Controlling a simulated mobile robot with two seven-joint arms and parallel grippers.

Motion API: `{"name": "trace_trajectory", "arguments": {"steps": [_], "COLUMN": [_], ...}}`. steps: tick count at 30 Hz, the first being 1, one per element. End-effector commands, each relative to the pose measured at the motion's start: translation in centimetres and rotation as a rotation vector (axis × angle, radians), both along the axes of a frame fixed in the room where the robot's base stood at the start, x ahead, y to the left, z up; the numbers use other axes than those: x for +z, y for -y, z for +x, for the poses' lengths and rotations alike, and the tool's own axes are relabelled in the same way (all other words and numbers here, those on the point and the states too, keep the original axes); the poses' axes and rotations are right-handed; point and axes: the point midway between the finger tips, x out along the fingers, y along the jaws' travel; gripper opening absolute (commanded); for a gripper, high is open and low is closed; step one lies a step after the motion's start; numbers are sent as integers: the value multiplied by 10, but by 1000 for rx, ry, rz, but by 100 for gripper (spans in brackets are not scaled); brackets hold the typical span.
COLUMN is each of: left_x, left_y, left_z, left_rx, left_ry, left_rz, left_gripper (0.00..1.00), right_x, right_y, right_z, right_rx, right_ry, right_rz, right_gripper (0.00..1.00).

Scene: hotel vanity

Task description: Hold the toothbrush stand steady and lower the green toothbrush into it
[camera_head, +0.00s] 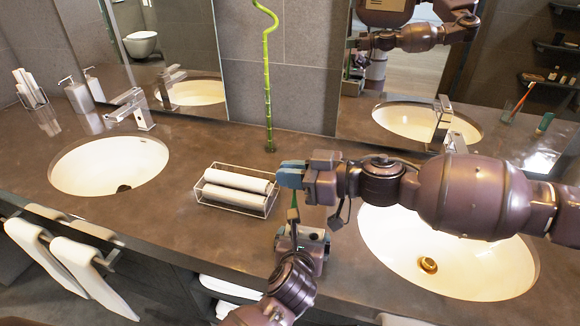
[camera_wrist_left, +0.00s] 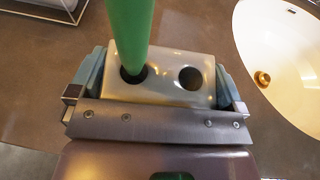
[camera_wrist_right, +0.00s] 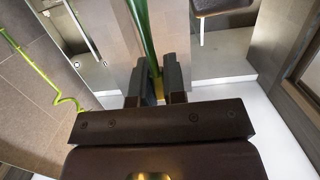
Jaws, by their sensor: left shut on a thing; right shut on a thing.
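The toothbrush stand (camera_wrist_left: 162,66) is a pale metallic block with two round holes in its top. My left gripper (camera_head: 302,246) is shut on it, with a finger on each side, on the counter near the front edge. My right gripper (camera_head: 291,176) is above and shut on the green toothbrush (camera_head: 292,214), which hangs down toward the stand. In the left wrist view the toothbrush (camera_wrist_left: 130,35) meets the left hole; I cannot tell how far it is inside. The right hole is empty. The right wrist view shows the toothbrush (camera_wrist_right: 142,35) between the fingers.
A wire basket (camera_head: 236,190) with rolled white towels stands left of my right gripper. A green bamboo stalk (camera_head: 267,90) rises behind. Sinks lie at left (camera_head: 110,165) and right (camera_head: 440,255), the right one partly under my right arm. The counter between basket and left sink is clear.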

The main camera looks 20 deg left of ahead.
Motion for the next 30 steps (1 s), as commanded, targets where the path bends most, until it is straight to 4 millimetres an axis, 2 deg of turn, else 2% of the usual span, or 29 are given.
{"name": "trace_trajectory", "arguments": {"steps": [30], "left_x": [0], "left_y": [0], "left_z": [0], "left_rx": [0], "left_ry": [1], "left_rz": [0], "left_gripper": [67], "right_x": [-45], "right_y": [0], "right_z": [0], "right_rx": [0], "right_ry": [0], "right_rz": [0], "right_gripper": [0]}}
